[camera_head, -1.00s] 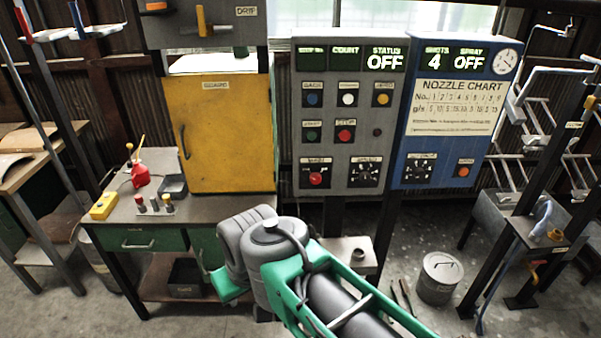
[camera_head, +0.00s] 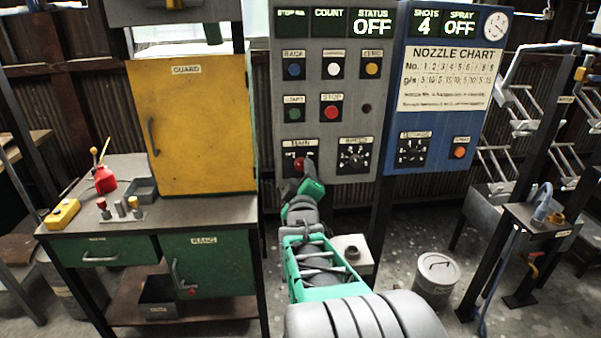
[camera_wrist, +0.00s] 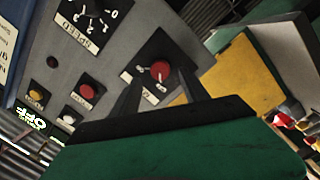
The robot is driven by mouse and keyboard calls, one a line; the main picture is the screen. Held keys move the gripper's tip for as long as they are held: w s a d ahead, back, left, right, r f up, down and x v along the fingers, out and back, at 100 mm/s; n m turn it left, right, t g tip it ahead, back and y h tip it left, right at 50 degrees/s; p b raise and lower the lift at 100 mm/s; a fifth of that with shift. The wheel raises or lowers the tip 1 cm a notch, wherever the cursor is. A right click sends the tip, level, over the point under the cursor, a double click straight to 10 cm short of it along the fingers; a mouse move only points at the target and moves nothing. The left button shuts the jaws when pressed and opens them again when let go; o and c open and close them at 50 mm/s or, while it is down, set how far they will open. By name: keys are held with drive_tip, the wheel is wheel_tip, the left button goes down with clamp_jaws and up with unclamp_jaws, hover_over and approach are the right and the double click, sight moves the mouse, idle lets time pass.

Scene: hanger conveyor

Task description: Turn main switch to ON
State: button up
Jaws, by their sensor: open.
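The main switch (camera_head: 299,164) is a red knob on a black plate labelled MAIN, low on the left of the grey control panel (camera_head: 330,105). The STATUS display (camera_head: 372,22) reads OFF. In the wrist view the red knob (camera_wrist: 161,71) shows just beyond my fingers, with white marks around it. My gripper (camera_head: 302,180) is at the panel just below the knob. In the wrist view my gripper (camera_wrist: 158,80) has its two dark fingers apart, one on each side of the knob's lower part. I cannot tell whether they touch it.
The SPEED dial (camera_head: 355,155) is right of the main switch, with the red STOP button (camera_head: 331,113) above. A blue panel (camera_head: 440,100) stands to the right. The yellow guard door (camera_head: 190,125) and a workbench (camera_head: 180,212) are on the left.

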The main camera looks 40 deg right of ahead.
sight(301, 166)
drive_tip(key=x, duration=0.3)
drive_tip(key=shift+w+d, duration=0.25)
drive_tip(key=shift+w, duration=0.1)
clamp_jaws()
